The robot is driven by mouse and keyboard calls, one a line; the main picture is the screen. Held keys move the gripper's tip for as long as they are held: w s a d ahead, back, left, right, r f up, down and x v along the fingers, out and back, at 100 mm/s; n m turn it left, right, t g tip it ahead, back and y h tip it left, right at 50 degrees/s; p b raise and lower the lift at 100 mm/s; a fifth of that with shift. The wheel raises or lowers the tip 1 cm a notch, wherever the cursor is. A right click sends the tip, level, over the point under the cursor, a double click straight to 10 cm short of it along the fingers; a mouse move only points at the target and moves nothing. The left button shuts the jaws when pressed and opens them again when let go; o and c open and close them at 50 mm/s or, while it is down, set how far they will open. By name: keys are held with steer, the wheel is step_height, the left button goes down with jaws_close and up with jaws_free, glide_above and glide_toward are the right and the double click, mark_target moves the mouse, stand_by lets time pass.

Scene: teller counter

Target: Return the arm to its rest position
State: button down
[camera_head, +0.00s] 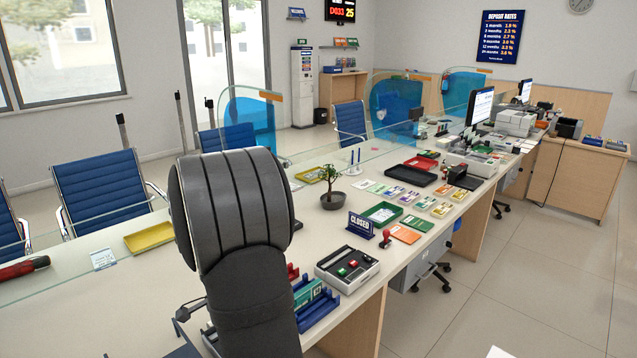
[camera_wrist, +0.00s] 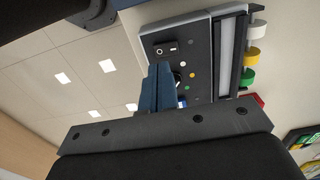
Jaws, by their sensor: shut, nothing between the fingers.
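My gripper (camera_wrist: 160,72) shows in the wrist view, its two blue-grey fingers close together and pointing up the picture, with nothing held. It overlaps the view of a grey device (camera_wrist: 200,55) with a black switch and small coloured dots; I cannot tell whether they touch. In the head view my dark arm stands large in the foreground over the counter (camera_head: 95,300), and the fingers cannot be made out there.
A glass screen (camera_head: 110,245) runs along the counter. The left counter area is fairly clear.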

steer(key=shift+r, duration=1.3)
steer(key=shift+f, duration=3.5)
steer(key=shift+r, duration=0.15)
